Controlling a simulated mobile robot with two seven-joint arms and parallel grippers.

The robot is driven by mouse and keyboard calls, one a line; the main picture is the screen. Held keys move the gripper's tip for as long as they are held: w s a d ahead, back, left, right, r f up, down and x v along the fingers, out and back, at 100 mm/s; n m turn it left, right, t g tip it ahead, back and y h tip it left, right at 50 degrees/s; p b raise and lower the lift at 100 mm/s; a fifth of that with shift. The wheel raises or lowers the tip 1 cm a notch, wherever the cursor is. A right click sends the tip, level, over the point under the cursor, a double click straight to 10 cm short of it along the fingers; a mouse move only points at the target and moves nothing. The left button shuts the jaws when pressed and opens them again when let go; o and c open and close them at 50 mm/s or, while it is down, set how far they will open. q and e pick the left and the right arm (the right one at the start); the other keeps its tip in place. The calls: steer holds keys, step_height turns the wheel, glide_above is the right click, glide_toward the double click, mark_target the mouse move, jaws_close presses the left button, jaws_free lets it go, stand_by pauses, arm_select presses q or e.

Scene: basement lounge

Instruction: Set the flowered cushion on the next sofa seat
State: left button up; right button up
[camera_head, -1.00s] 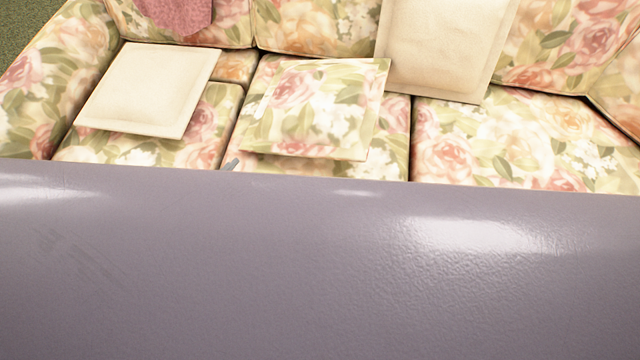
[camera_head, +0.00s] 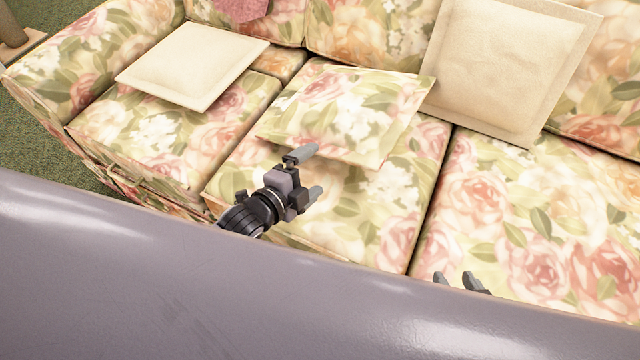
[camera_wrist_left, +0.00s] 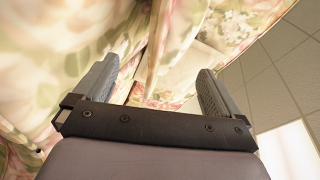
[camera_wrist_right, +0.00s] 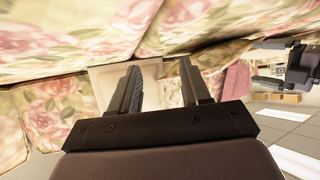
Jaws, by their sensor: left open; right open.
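The flowered cushion (camera_head: 345,112) lies on the middle seat of the matching flowered sofa, its front edge raised a little. My left gripper (camera_head: 310,172) is open and empty just in front of the cushion's near edge. In the left wrist view, its fingers (camera_wrist_left: 158,85) stand apart with flowered fabric beyond them; cushion and sofa are hard to tell apart there. My right gripper (camera_head: 458,280) is open, low at the front of the right sofa seat (camera_head: 540,215), mostly hidden by my purple-grey body. Its fingers (camera_wrist_right: 165,85) show apart and empty in the right wrist view.
A cream cushion (camera_head: 192,65) lies on the left seat. Another cream cushion (camera_head: 505,65) leans on the backrest, right of the flowered cushion. A pink cloth (camera_head: 240,10) hangs over the backrest. The front of the right seat is clear.

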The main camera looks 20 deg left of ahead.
mark_target(333, 158)
arm_select(q)
steer(key=b+x, duration=0.4)
steer(key=x, duration=0.1)
steer(key=shift+d+f+b, duration=0.1)
steer(key=shift+f+b, duration=0.25)
steer(key=shift+b, duration=0.05)
steer(key=b+x, duration=0.1)
steer(key=x, duration=0.2)
steer(key=shift+w+d+r+b, duration=0.1)
steer(key=shift+r+b, duration=0.05)
steer(key=shift+b, duration=0.15)
steer(key=shift+w+d+b, duration=0.25)
steer(key=shift+w+b, duration=0.1)
steer(key=shift+w, duration=0.3)
steer(key=shift+w+d, duration=0.1)
steer(key=shift+w, duration=0.15)
arm_select(e)
steer(key=a, duration=0.1)
steer(key=w+a+y, duration=0.1)
steer(key=a, duration=0.1)
steer(key=w+a+t+y, duration=0.1)
steer(key=a, duration=0.1)
steer(key=shift+r, duration=0.15)
